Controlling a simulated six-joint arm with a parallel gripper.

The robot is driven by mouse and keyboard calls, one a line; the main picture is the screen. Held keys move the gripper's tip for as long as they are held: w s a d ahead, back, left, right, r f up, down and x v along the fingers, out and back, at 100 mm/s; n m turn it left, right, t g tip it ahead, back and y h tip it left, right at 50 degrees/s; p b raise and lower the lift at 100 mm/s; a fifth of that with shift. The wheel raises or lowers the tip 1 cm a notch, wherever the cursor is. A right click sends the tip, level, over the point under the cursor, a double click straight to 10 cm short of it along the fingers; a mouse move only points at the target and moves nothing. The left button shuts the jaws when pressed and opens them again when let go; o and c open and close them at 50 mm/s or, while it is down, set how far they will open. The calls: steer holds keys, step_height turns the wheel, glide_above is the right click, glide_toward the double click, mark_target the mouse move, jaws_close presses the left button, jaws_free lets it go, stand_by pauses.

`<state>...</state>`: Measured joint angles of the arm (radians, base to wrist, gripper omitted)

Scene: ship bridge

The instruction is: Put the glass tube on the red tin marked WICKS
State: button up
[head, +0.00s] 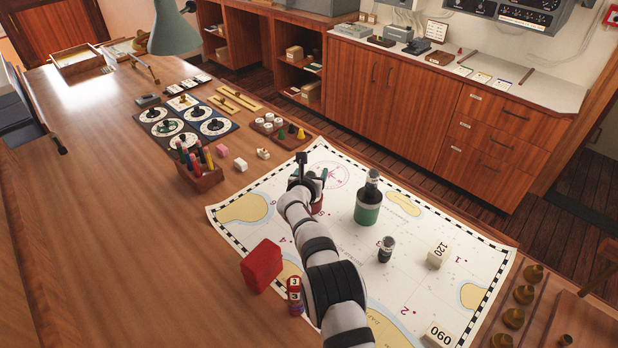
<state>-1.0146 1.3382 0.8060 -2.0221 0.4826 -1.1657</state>
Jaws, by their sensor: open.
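My gripper (311,177) is over the upper left part of the chart, its jaws open. A reddish round thing (318,206) shows just below it, partly hidden by my arm; it may be the red tin, but no WICKS lettering can be read. I cannot make out the glass tube for certain; something may be hidden behind my gripper. A small dark-capped glass jar (386,250) stands upright on the chart, right of my arm.
A pencil box (200,177) stands beyond the chart (335,235). The table's left side is clear.

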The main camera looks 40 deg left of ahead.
steer(key=v, duration=1.1)
steer(key=w+d+r+m+t+h, duration=0.1)
steer(key=w+d+r+m+h, duration=0.3)
steer(key=d, duration=0.3)
steer(key=w+d+r+m+t+h, duration=0.1)
steer(key=w+d+r+m, duration=0.3)
steer(key=d, duration=0.4)
steer(key=d+r+m+g+h, duration=0.1)
steer(key=d+r+m+h, duration=0.15)
steer(key=d+m, duration=0.65)
steer(key=d+r+m+g+h, duration=0.15)
steer(key=d+m+h, duration=0.3)
steer(key=d, duration=0.85)
steer(key=s+d+m+g+h, duration=0.1)
steer(key=s+d+m+g, duration=0.7)
steer(key=s+d+m, duration=0.75)
steer(key=s+a+f+m+g+y, duration=0.1)
steer(key=s+m+y, duration=0.2)
steer(key=s+m, duration=0.2)
steer(key=s+a+f+m+g+y, duration=0.2)
steer(key=s+m+y, duration=0.2)
steer(key=s, duration=0.8)
steer(key=shift+s+a+m, duration=0.2)
steer(key=shift+s+m, duration=0.05)
steer(key=shift+m, duration=0.95)
